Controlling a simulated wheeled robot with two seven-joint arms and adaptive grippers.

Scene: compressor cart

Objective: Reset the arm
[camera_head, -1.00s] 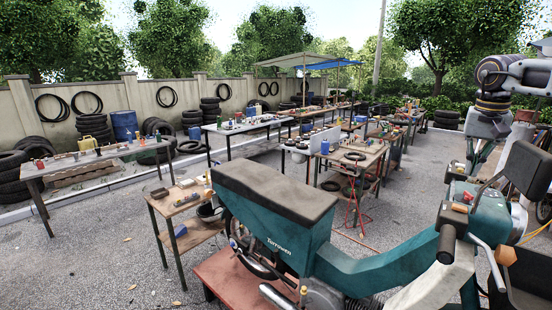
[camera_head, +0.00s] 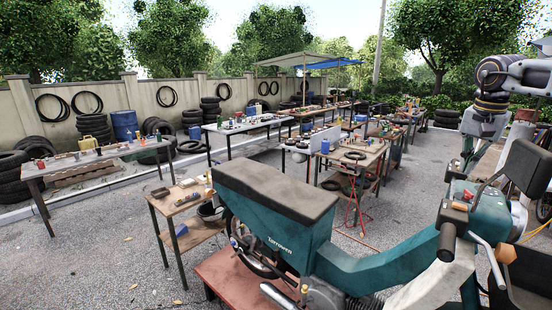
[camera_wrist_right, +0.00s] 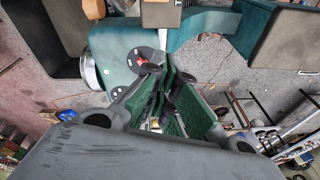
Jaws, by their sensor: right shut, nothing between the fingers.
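My right arm comes in at the upper right of the head view, bent at a dark-banded joint. My right gripper (camera_head: 467,166) hangs down from it, above and behind the handlebar area of the teal motorcycle (camera_head: 395,262). In the right wrist view my right gripper (camera_wrist_right: 168,72) is shut and empty, its green-padded fingers close together. Beyond the fingers are the motorcycle's round dash with a red part (camera_wrist_right: 142,60) and its teal body. I cannot tell the exact gap between fingers and dash. My left gripper is not in view.
The motorcycle stands on a red lift (camera_head: 222,272). Its mirror (camera_head: 527,172) and handlebar grip (camera_head: 447,243) rise near my right arm. A small wooden table (camera_head: 160,208) stands left of it. Cluttered workbenches (camera_head: 245,126) lie behind. Open gravel lies at the left front.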

